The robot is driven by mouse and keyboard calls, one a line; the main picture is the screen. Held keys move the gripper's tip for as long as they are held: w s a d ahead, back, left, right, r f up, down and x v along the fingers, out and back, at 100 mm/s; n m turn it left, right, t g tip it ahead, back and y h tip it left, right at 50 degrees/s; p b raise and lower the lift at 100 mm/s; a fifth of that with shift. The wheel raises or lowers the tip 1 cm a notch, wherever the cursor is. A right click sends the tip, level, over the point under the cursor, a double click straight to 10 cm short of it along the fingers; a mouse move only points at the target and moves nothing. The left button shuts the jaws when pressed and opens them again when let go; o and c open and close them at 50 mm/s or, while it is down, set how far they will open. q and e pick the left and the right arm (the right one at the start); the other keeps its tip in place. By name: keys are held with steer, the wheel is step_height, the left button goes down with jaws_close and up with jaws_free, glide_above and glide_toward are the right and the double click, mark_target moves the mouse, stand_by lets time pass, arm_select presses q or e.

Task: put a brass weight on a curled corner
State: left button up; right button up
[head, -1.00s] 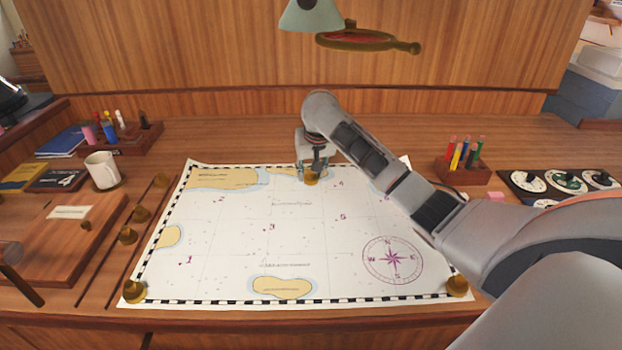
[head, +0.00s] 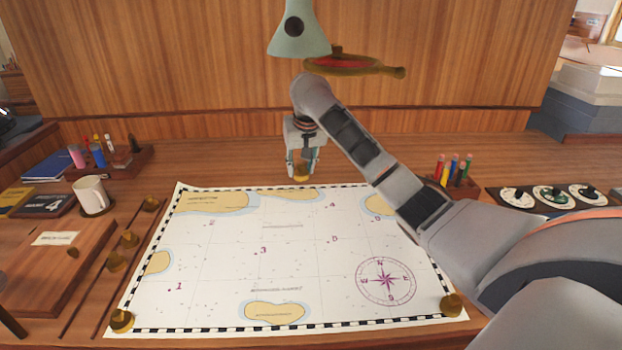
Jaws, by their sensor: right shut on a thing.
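A white sea chart (head: 215,255) lies on the wooden desk. Brass weights stand on its near left corner (head: 122,320) and near right corner (head: 451,305). My right gripper (head: 302,170) is shut on a brass weight (head: 302,173), just beyond the chart's far edge in the picture. How high it is above the desk is hard to tell. The far left corner of the chart has no weight on it. My right arm hides the far right corner. More brass weights (head: 130,239) stand in a row left of the chart. My left gripper is not in view.
A white mug (head: 90,195) and a wooden box (head: 55,265) are at the left. A pen rack (head: 110,160) stands behind the mug. A pencil block (head: 453,176) and a dial panel (head: 553,196) are at the right. A green lamp (head: 298,30) hangs above the back.

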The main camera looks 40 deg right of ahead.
steer(key=shift+d+r, duration=0.3)
steer(key=shift+r, duration=0.3)
steer(key=s+d+r+m, duration=0.2)
steer(key=s+d+r, duration=0.1)
steer(key=d, duration=0.6)
steer(key=s+d+r+m+g+h, duration=0.1)
steer(key=s+d+r, duration=0.25)
steer(key=d, duration=0.55)
steer(key=s+d+r+m, duration=0.2)
steer(key=s+d+r, duration=0.1)
steer(key=d, duration=0.7)
steer(key=shift+h, duration=0.3)
steer(key=f, duration=1.9)
steer(key=shift+s+a+f, duration=0.1)
steer(key=shift+a+f, duration=0.1)
steer(key=shift+f, duration=0.05)
steer(key=o, duration=0.9)
steer(key=shift+f, duration=0.15)
steer(key=o, duration=0.4)
